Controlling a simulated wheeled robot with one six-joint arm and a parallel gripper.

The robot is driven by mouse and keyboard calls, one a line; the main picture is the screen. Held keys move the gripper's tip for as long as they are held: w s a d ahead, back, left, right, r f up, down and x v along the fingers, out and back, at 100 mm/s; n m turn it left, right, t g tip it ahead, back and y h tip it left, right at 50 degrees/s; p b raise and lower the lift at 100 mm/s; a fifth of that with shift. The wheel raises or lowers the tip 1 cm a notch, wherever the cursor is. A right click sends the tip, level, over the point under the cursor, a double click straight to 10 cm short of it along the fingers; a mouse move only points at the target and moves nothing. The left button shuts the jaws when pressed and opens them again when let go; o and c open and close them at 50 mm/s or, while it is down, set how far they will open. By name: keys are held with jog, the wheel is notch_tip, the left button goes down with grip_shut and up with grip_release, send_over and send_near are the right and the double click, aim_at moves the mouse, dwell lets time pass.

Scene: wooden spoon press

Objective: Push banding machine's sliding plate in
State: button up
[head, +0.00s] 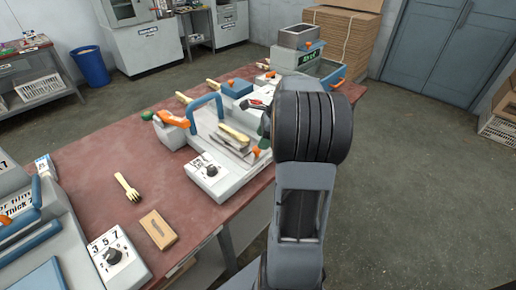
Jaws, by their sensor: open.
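A pale grey machine (213,178) with a front dial, a blue arched handle and an orange-tipped lever stands mid-table; it looks like the banding machine, but I see no label naming it. A flat metal plate (229,147) lies in its bed, with pale wooden pieces (234,133) above it. I cannot tell how far the plate is slid in. An orange knob shows at the machine's right edge, close to my arm. My arm stands in front of the machine's right side and hides part of it.
Another grey machine (119,257) with blue handles stands at the near left. A wooden fork (127,187) and a wooden block (158,229) lie on the red table (88,163).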

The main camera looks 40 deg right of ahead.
jog(key=shift+x, duration=2.3)
grip_shut()
